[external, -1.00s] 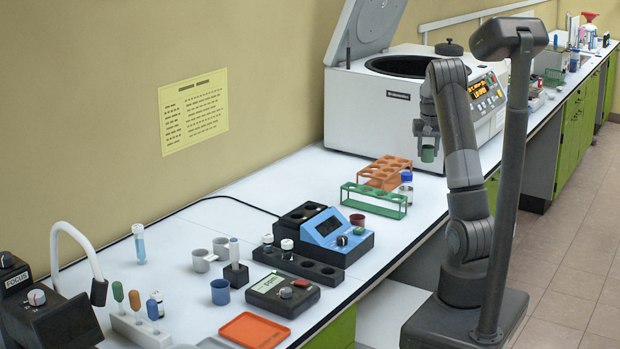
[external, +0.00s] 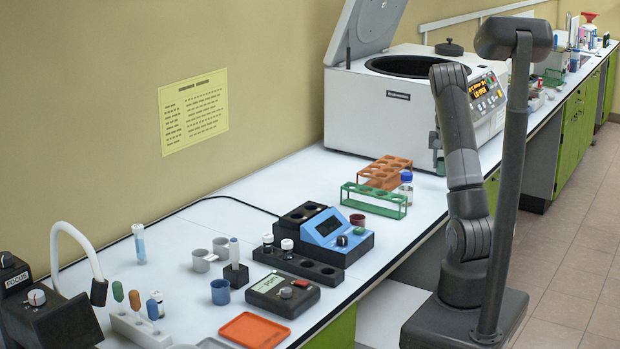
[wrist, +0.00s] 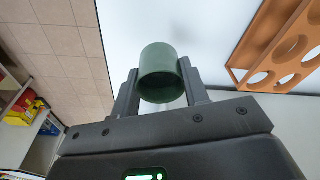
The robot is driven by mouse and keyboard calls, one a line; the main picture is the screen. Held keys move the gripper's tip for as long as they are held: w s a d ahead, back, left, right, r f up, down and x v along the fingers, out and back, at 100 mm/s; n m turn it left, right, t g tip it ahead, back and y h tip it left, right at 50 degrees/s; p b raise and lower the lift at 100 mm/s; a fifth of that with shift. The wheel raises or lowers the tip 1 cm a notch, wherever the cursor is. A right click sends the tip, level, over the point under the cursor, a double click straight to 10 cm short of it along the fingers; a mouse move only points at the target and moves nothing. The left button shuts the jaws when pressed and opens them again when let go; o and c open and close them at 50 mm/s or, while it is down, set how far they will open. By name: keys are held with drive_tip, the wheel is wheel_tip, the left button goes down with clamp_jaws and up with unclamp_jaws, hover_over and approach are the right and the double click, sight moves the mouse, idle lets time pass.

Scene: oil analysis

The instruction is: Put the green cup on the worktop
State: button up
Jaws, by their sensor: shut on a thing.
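The green cup (wrist: 160,75) is between the two fingers of my gripper (wrist: 158,92) in the wrist view, and the gripper is shut on it. In the external view my arm hides most of the gripper, and only a sliver of the green cup (external: 441,167) shows beside the arm. The white worktop (external: 190,285) runs along the wall. In the wrist view the worktop (wrist: 205,30) lies behind the cup, with its edge and the floor to the left. I cannot tell whether the cup touches the worktop.
An orange rack (external: 392,163) and a green rack (external: 385,203) stand left of the cup, with a blue-capped bottle (external: 406,187) beside them. A white centrifuge (external: 375,120) with a raised lid stands behind. The orange rack (wrist: 275,50) also shows in the wrist view.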

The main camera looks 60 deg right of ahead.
drive_tip(key=w+f, duration=0.2)
drive_tip(key=w, duration=0.1)
drive_tip(key=shift+a, duration=0.2)
drive_tip(key=shift+f, duration=1.95)
drive_tip(key=shift+f, duration=0.1)
drive_tip(key=o, duration=1)
drive_tip(key=shift+c, duration=0.2)
wheel_tip(320, 180, up, 12)
drive_tip(key=a, duration=0.1)
drive_tip(key=shift+s+a, duration=0.25)
drive_tip(key=shift+a, duration=0.15)
